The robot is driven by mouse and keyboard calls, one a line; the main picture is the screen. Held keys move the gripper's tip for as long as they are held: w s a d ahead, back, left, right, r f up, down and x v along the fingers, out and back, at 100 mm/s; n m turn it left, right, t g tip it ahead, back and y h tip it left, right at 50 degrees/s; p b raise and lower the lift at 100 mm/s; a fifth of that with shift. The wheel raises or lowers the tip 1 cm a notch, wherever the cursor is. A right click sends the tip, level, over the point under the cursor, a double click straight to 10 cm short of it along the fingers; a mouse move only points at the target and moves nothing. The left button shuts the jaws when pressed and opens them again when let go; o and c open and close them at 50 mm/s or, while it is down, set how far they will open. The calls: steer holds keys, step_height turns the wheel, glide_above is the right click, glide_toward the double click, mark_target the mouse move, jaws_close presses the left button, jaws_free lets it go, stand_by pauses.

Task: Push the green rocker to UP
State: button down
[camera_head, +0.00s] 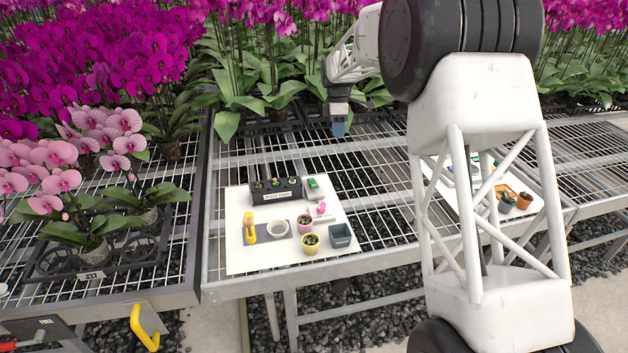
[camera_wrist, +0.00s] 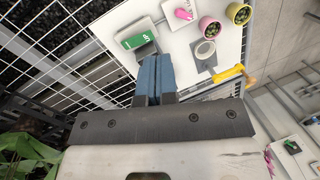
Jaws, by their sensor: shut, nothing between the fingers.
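The green rocker (camera_head: 314,186) sits on the white sheet, right of a black labelled tray (camera_head: 289,195). In the wrist view the green rocker (camera_wrist: 136,40) shows with white marks at its ends. Which way it is tipped I cannot tell. My gripper (camera_head: 338,129) is shut and empty. It is above the rack, up and to the right of the rocker in the head view, and apart from it. In the wrist view the blue fingertips of my gripper (camera_wrist: 155,70) lie together just below the rocker in the picture.
Orchids crowd the back and left. Bare mesh lies around the sheet.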

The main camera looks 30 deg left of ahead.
mark_target(314, 184)
steer(key=a+f+n, duration=0.2)
steer(key=a+f, duration=0.4)
steer(key=a, duration=0.3)
steer(key=shift+s+a+f+n+h, duration=0.25)
steer(key=shift+s+f+n+h, duration=0.05)
steer(key=shift+s+f+n, duration=0.1)
steer(key=x, duration=1.4)
steer(key=shift+s, duration=0.2)
steer(key=shift+s+d+t+y, duration=0.15)
steer(key=shift+t+y, duration=0.15)
steer(key=shift+y, duration=0.2)
stand_by(0.4)
steer(key=shift+s+d+f+t+y, duration=0.2)
steer(key=shift+f+t+y, duration=0.1)
steer(key=shift+t+y, duration=0.3)
steer(key=shift+s+d+f+t+y, duration=0.2)
steer(key=shift+f+t+y, duration=0.15)
steer(key=shift+t+y, duration=0.45)
steer(key=shift+w+a+r, duration=0.15)
steer(key=shift+w+a, duration=0.05)
steer(key=shift+a, duration=0.05)
steer(key=shift+w+a+r, duration=0.25)
steer(key=shift+w+a, duration=0.05)
steer(key=shift+w, duration=0.05)
